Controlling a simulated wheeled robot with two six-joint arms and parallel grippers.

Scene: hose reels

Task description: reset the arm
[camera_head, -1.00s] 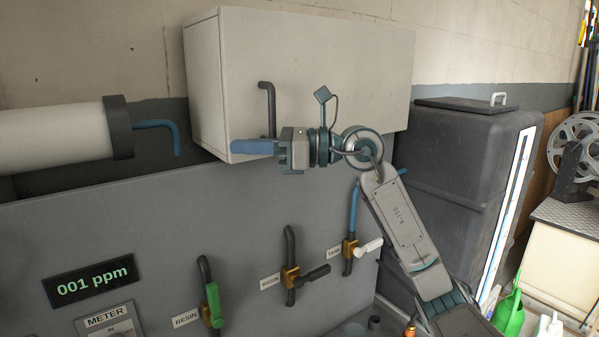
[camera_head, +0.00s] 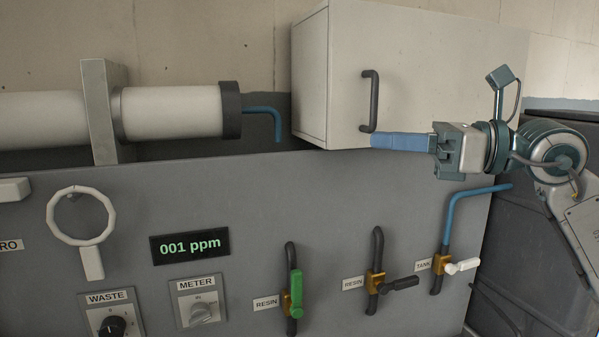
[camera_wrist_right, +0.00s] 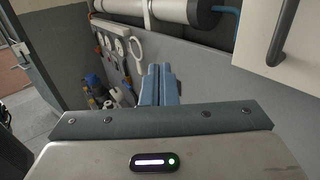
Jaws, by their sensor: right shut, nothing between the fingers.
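My right gripper (camera_head: 384,141) reaches in from the right in the head view, its blue fingers pointing left. It is shut and empty. The fingers are in front of the lower part of the pale cabinet (camera_head: 440,70), just below its dark handle (camera_head: 370,102); I cannot tell whether they touch it. In the right wrist view the two blue fingers (camera_wrist_right: 158,85) lie side by side, with nothing between them. My left gripper is not in view.
A grey panel (camera_head: 130,210) holds a display (camera_head: 190,246), a meter knob (camera_head: 201,312), a waste knob (camera_head: 112,326), a green resin valve (camera_head: 296,294), a dark resin valve (camera_head: 398,284) and a white tank valve (camera_head: 462,266). A white cylinder (camera_head: 170,113) lies above it.

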